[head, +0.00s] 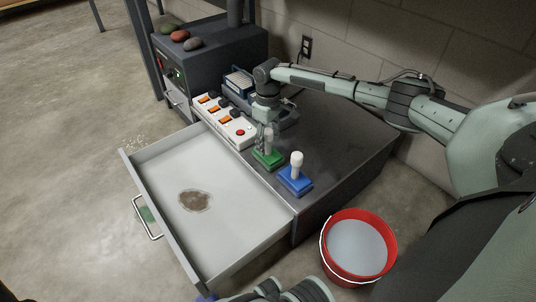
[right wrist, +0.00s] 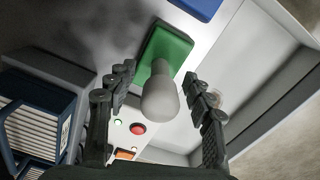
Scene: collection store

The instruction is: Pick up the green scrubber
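The green scrubber (head: 267,158) has a green base and a pale upright handle, and stands on the dark cabinet top near the open drawer. My right gripper (head: 266,132) is above it, pointing down. In the right wrist view, the green scrubber (right wrist: 160,70) shows its pale rounded handle between the two dark fingers of my right gripper (right wrist: 160,98). The fingers are spread apart, with visible gaps on both sides of the handle. My left gripper cannot be made out; only some arm parts show at the bottom edge of the head view.
A blue scrubber (head: 295,179) stands close to the right of the green one. A white control panel (head: 224,122) with a red button lies to the left. The open drawer (head: 240,196) holds a brown stain. A red bucket (head: 331,257) stands on the floor.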

